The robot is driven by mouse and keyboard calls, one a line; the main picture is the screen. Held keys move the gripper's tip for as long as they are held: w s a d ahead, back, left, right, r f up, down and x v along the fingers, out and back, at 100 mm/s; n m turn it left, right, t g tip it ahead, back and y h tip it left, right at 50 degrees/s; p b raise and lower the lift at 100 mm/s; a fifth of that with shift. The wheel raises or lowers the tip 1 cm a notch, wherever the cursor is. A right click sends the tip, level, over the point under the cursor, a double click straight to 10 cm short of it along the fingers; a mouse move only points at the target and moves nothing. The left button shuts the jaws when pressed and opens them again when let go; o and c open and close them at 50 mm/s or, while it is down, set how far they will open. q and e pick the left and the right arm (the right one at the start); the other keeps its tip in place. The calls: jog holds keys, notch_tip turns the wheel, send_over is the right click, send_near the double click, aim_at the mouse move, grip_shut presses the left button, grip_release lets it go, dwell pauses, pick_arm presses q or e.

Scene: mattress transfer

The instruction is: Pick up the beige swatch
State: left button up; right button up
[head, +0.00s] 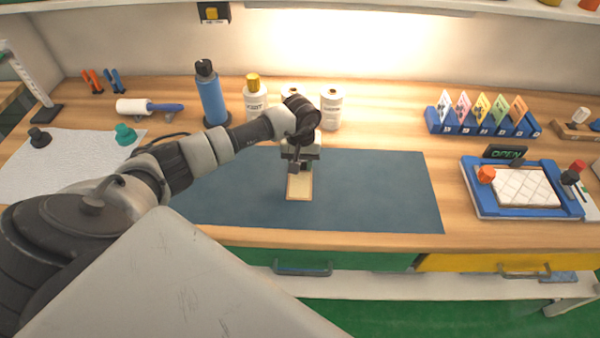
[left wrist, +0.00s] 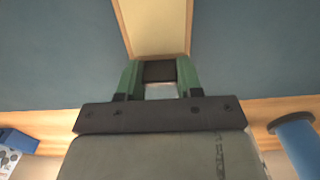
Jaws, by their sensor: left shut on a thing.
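The beige swatch (head: 299,187) is a small rectangle with a tan border and a paler middle, over the dark blue-grey mat (head: 385,190). My left gripper (head: 298,165) is at the swatch's far end and is shut on it. In the left wrist view the swatch (left wrist: 158,28) runs from between the green fingers (left wrist: 160,75) to the top edge of the picture. I cannot tell whether it lies flat on the mat or is slightly raised. My right gripper is not in view.
A blue bottle (head: 212,95) and several white bottles (head: 331,108) stand behind the mat. A blue rack of coloured cards (head: 482,122) and a blue-framed tray (head: 480,206) are on the right. A white sheet (head: 75,165) lies on the left. The mat's right half is clear.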

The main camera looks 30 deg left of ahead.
pick_arm(q)
jog(key=shift+c, duration=1)
jog(key=shift+r, duration=0.1)
